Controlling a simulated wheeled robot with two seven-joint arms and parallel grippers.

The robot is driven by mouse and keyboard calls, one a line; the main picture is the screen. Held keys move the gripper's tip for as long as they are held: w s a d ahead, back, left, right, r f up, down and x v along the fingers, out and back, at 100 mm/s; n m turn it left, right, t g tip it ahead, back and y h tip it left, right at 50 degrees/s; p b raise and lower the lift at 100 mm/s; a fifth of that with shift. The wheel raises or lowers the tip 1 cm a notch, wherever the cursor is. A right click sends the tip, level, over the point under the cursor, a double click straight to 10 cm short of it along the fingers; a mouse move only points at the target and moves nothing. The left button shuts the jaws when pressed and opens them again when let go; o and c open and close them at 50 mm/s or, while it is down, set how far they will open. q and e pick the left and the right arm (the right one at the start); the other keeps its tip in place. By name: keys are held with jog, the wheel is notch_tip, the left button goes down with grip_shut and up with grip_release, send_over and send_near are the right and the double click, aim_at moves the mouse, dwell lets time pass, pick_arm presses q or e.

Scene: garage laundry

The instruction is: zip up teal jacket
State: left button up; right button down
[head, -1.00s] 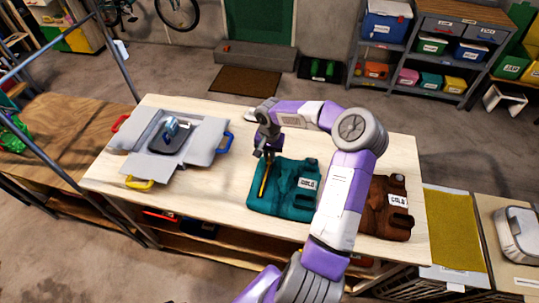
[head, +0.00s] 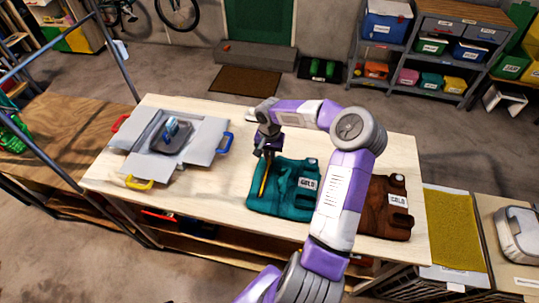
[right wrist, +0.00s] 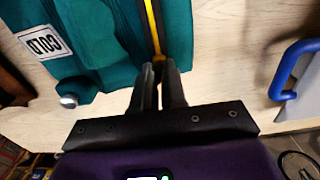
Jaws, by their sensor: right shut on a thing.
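The teal jacket (head: 290,178) lies flat on the light wooden table, with a white label and a yellow zipper strip (head: 264,183) along its left side. The jacket fills the upper left of the right wrist view (right wrist: 100,35), where the yellow strip (right wrist: 152,22) runs down to my fingertips. My right gripper (head: 266,156) is at the far end of the strip, at the jacket's edge. In the right wrist view its fingers (right wrist: 160,70) are nearly together, shut on what seems to be the zipper pull, which they hide. My left gripper is not in view.
A brown jacket (head: 376,220) lies to the right, partly behind my right arm. A grey folding board (head: 207,140) with red, blue and yellow handles and an iron-like object (head: 175,134) lies on the left. Bare table (head: 225,180) shows between board and teal jacket.

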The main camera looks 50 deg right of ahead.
jog(key=shift+w+d+f, duration=0.1)
jog(key=shift+w+d, duration=0.2)
jog(key=shift+d, duration=0.2)
jog(key=shift+w+d, duration=0.2)
jog(key=shift+d, duration=0.15)
jog(key=c, duration=1.2)
grip_release()
jog(key=shift+d, duration=0.1)
jog(key=shift+o, duration=0.2)
jog(key=shift+r, duration=0.2)
notch_tip(320, 180, up, 7)
jog(key=shift+r, duration=0.2)
